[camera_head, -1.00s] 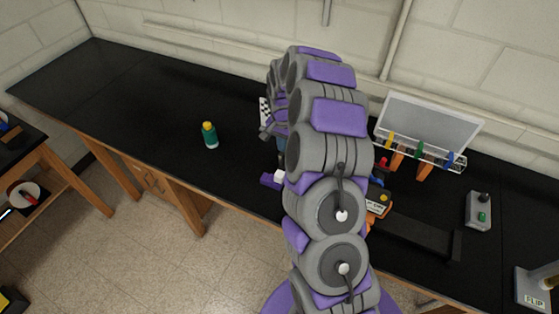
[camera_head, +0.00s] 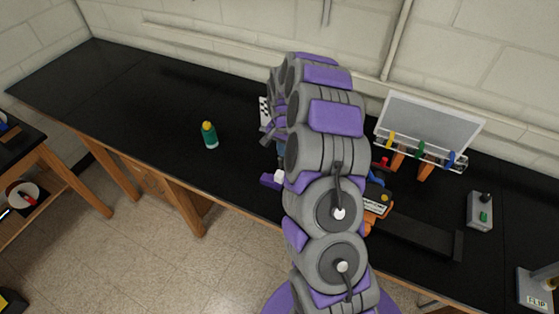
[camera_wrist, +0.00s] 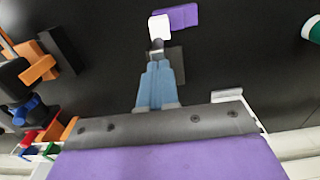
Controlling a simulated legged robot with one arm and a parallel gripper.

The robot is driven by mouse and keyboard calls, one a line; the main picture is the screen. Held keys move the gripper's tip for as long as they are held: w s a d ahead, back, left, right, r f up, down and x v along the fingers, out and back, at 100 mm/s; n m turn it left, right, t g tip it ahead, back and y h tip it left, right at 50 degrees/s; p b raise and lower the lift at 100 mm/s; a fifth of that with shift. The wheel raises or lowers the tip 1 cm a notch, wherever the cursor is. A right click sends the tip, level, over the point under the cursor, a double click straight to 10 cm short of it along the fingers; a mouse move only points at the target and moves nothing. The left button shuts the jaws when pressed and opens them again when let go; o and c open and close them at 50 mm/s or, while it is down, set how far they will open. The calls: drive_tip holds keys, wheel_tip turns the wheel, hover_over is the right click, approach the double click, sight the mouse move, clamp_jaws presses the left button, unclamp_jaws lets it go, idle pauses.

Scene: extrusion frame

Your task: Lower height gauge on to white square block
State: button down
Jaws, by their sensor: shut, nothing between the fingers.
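The white square block (camera_wrist: 159,27) shows near the top of the wrist view, beside a purple piece (camera_wrist: 180,16). In the head view the white block (camera_head: 280,176) and the purple piece (camera_head: 269,181) lie on the black bench, left of my arm. A small grey part (camera_wrist: 157,46), seemingly of the height gauge, lies between the block and my fingertips, with a dark grey piece (camera_wrist: 174,62) beside it. Whether the grey part touches the block is unclear. My gripper (camera_wrist: 156,64) has its blue fingers shut with nothing between them. My arm hides much of this area in the head view.
A green bottle with a yellow cap (camera_head: 209,135) stands on the bench to the left. To the right are a rack with coloured-handled tools (camera_head: 420,150), orange and black items (camera_head: 376,207) and a grey switch box (camera_head: 480,211). The bench's far left is clear.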

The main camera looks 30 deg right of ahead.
drive_tip(key=shift+f, duration=0.65)
drive_tip(key=shift+f+b, duration=0.6)
drive_tip(key=shift+f, duration=0.9)
drive_tip(key=shift+r+p, duration=0.4)
drive_tip(key=shift+r, duration=3.6)
